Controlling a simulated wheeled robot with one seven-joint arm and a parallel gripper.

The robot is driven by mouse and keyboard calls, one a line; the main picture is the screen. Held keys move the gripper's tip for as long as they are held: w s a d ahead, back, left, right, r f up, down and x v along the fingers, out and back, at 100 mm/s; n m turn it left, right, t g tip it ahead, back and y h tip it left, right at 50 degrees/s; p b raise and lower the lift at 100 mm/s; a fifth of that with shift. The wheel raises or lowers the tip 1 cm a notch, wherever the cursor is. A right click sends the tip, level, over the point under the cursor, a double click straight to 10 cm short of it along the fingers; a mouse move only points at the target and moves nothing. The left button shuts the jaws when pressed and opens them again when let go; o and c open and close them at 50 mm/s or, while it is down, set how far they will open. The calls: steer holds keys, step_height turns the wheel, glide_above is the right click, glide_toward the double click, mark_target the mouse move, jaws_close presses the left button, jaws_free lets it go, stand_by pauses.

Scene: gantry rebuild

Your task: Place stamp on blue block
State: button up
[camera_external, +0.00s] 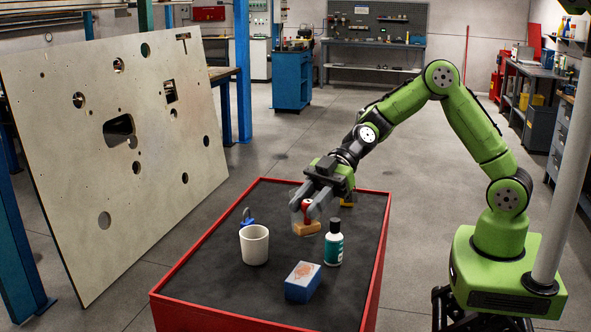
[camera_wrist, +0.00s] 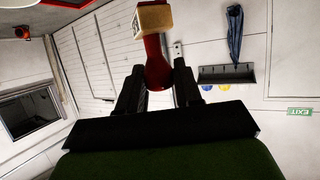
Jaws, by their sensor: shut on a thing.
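The stamp (camera_external: 307,229) has a light wooden base and a red handle. My gripper (camera_external: 307,203) is shut on the red handle, with the wooden base hanging below the fingers, behind and above the blue block in the external view. In the wrist view the stamp (camera_wrist: 153,20) sticks out beyond the two dark fingers of my gripper (camera_wrist: 158,82), which flank its handle. The blue block (camera_external: 303,288) lies on the dark tabletop near the front, with a reddish print on its pale top face. Nothing rests on it. The stamp is apart from it.
A white cup (camera_external: 254,246) stands left of the stamp, with a blue padlock (camera_external: 247,219) behind it. The table has a raised red rim (camera_external: 377,278). The table's front left is clear.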

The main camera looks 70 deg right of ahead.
step_height(320, 180, down, 8)
steer(key=shift+f+b, duration=0.15)
steer(key=shift+b, duration=0.4)
steer(key=o, duration=1)
steer(key=shift+o, duration=0.2)
steer(key=shift+r, duration=0.2)
steer(key=v, duration=1.2)
